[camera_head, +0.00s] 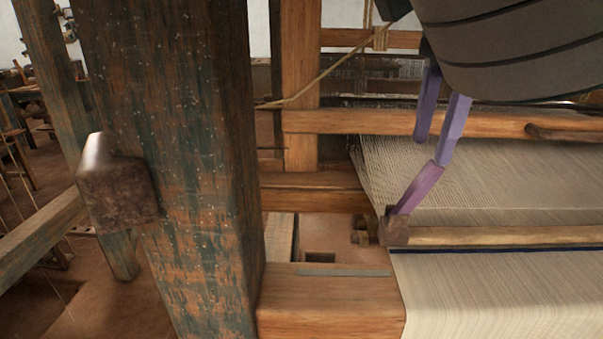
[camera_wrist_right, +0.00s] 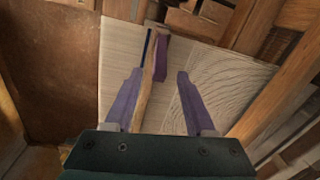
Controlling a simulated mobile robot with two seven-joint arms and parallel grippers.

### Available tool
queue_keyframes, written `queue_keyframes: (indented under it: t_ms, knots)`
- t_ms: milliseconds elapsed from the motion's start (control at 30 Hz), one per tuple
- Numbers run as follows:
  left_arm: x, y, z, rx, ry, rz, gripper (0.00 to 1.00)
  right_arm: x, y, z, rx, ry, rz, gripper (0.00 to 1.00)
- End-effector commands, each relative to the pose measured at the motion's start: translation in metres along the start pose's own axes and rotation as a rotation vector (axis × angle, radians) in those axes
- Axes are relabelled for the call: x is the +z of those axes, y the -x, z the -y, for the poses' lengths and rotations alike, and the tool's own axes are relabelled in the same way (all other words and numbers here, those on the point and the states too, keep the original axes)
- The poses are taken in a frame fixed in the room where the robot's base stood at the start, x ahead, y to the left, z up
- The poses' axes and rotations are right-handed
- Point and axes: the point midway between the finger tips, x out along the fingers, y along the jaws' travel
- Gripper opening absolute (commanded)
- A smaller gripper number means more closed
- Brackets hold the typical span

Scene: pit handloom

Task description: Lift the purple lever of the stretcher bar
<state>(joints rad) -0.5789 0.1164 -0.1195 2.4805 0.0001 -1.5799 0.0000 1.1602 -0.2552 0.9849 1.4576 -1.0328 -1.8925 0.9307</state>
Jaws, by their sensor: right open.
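The purple lever (camera_head: 418,187) slants up and to the right from the left end of the wooden stretcher bar (camera_head: 500,236), which lies across the cream cloth. My right gripper (camera_head: 433,152) reaches down from the upper right, with its two lilac fingers apart. One fingertip overlaps the lever's upper end in the head view; I cannot tell if they touch. In the right wrist view the lever (camera_wrist_right: 161,58) shows beyond the open fingertips (camera_wrist_right: 159,74), in line with the gap between them. The stretcher bar (camera_wrist_right: 149,98) runs back through that view between the fingers. My left gripper is out of view.
A thick, worn wooden post (camera_head: 170,160) with a metal-tipped block (camera_head: 115,185) stands at the left. A wooden beam (camera_head: 330,305) lies below the lever. A crossbar (camera_head: 390,122) passes behind the fingers. Warp threads (camera_head: 400,165) spread behind the bar.

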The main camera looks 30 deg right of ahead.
Motion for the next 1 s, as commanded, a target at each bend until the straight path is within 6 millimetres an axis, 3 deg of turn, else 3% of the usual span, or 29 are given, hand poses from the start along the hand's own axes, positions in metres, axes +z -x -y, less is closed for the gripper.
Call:
queue_keyframes:
  t_ms: [200,433,800,1000]
  knots:
    - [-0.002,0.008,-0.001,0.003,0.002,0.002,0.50,0.000,-0.042,-0.001,0.005,0.003,0.000,0.55]
    - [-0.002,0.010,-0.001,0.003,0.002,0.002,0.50,0.000,-0.074,-0.001,0.000,0.002,0.000,0.55]
    - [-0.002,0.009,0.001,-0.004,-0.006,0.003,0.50,0.000,-0.081,0.000,-0.003,0.001,0.000,0.54]
    - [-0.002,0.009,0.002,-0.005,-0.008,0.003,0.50,0.000,-0.080,0.000,-0.003,0.001,0.000,0.32]
